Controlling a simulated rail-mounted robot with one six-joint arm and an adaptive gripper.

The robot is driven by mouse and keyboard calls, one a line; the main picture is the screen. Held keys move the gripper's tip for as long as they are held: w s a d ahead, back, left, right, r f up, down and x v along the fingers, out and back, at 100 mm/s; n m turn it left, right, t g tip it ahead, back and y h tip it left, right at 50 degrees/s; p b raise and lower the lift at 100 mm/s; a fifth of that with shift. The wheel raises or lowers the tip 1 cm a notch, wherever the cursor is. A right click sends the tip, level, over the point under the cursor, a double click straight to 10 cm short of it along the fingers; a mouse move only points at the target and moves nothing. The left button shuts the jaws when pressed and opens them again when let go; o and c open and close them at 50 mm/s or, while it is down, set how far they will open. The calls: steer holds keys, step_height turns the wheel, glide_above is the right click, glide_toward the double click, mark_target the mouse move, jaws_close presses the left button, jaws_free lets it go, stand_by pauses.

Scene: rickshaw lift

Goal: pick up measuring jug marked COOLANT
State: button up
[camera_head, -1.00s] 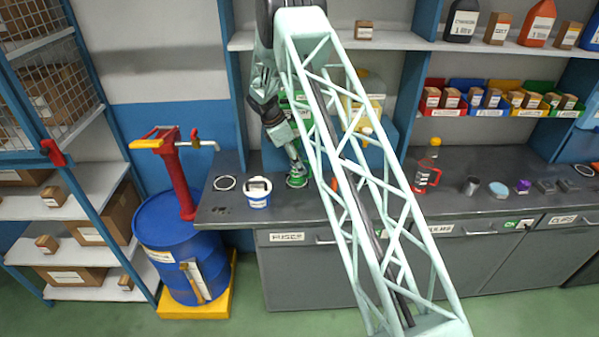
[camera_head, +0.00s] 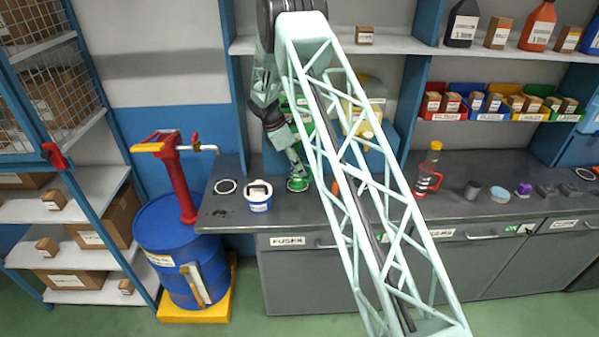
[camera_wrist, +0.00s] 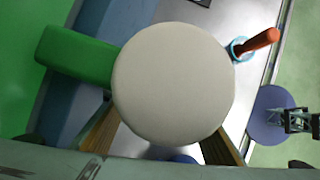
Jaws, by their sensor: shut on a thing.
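My gripper (camera_head: 298,178) is down at the bench, behind my arm's lattice. In the wrist view its two brown fingers (camera_wrist: 163,140) stand on either side of a thing with a round, pale beige top (camera_wrist: 172,84). They are shut on it. A green bar sticks out to the left of this top, and I cannot tell whether it is part of the held thing. In the head view a green and white round base (camera_head: 297,185) shows under my gripper. No COOLANT marking is readable. A clear jug with a red handle (camera_head: 428,181) stands farther right, apart from my gripper.
A white and blue tub (camera_head: 258,196) stands left of my gripper. An orange-handled thing (camera_wrist: 257,42) lies to its right. A green container (camera_head: 303,100) and a yellowish one (camera_head: 372,105) stand behind. A blue drum (camera_head: 180,255) with a red pump is at left.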

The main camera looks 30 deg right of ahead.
steer(key=shift+r, duration=0.1)
steer(key=s+a+b, duration=0.3)
steer(key=s+a, duration=0.1)
steer(key=s, duration=0.5)
steer(key=s+a+b, duration=0.4)
steer(key=s+a, duration=0.1)
steer(key=s, duration=0.5)
steer(key=s+a+b, duration=0.4)
steer(key=s, duration=0.6)
steer(key=shift+a+r, duration=0.15)
steer(key=shift+r, duration=0.05)
stand_by(0.3)
